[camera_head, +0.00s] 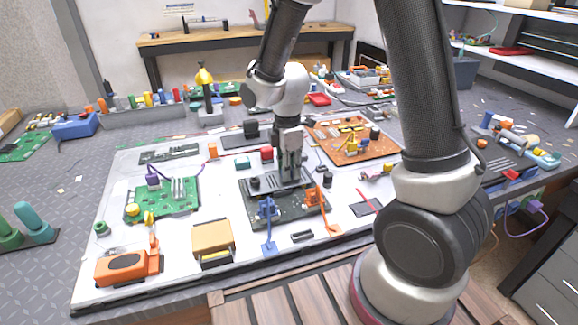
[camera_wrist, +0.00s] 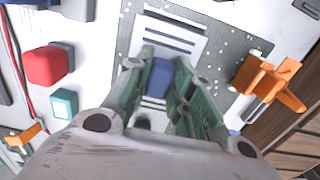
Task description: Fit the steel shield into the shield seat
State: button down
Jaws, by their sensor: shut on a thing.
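The steel shield (camera_head: 282,182) is a grey slotted plate over the dark circuit board (camera_head: 290,212) in the middle of the white mat. It also shows in the wrist view (camera_wrist: 172,38), pale with dark slots. My gripper (camera_head: 291,172) points down at it. In the wrist view my gripper (camera_wrist: 160,80) has its green-padded fingers on either side of a blue block (camera_wrist: 161,75), which seems to be the shield's grip. The shield seat is hidden beneath the plate. I cannot tell whether the shield lies flush or slightly above the board.
A blue clamp (camera_head: 267,212) and an orange clamp (camera_head: 327,213) stand at the board's near side. A red block (camera_head: 267,153) and a teal block (camera_head: 242,162) lie behind. A green board (camera_head: 178,205) is left, an orange board (camera_head: 352,141) behind right.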

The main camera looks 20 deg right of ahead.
jog(key=shift+f, duration=0.2)
jog(key=c, duration=1.2)
grip_release()
jog(key=shift+o, duration=0.2)
notch_tip(320, 180, up, 12)
jog(key=shift+a, duration=0.15)
